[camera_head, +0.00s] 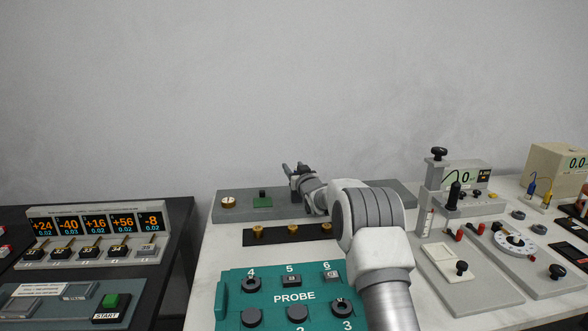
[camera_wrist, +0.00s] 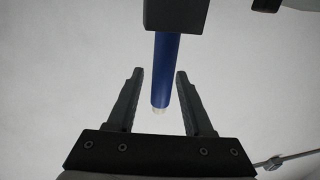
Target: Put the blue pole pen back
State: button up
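In the wrist view a blue rod (camera_wrist: 167,70) with a pale, clear tip comes down from a dark block (camera_wrist: 177,14) at the top. I take it for the blue pole pen. My gripper (camera_wrist: 159,73) is open, its two dark fingers apart. The rod's lower part shows between them, with a gap at the left finger and little or none at the right fingertip; I cannot tell its depth. In the head view my gripper (camera_head: 291,168) is at the back of the white table, above a long grey base (camera_head: 236,212). The rod cannot be made out there.
A teal PROBE box (camera_head: 295,283) stands in front, behind it a dark strip (camera_head: 278,235) with brass knobs. At right are a grey instrument (camera_head: 466,180), a dial plate (camera_head: 514,240) and small blue and yellow probes (camera_head: 531,187). Digit displays (camera_head: 97,222) stand on the black table at left.

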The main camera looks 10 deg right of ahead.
jog(key=shift+r, duration=0.1)
jog(key=s+d+r+m+g+h+p, duration=0.1)
jog(key=s+r+g+h, duration=0.3)
jog(key=s, duration=1.2)
jog(key=s+d+r+g+y+p, duration=0.15)
jog(key=s+r, duration=0.35)
jog(key=s, duration=1.1)
jog(key=s+f+g, duration=0.2)
jog(key=s+g, duration=0.1)
jog(key=s, duration=1.2)
jog(key=s+a+f+g+b, duration=0.1)
jog(key=s+f+g, duration=0.2)
jog(key=s, duration=1.2)
jog(key=shift+a+m+g, duration=0.3)
jog(key=shift+m+g, duration=0.05)
jog(key=shift+m, duration=0.05)
jog(key=shift+s+r, duration=0.1)
jog(key=shift+r, duration=0.05)
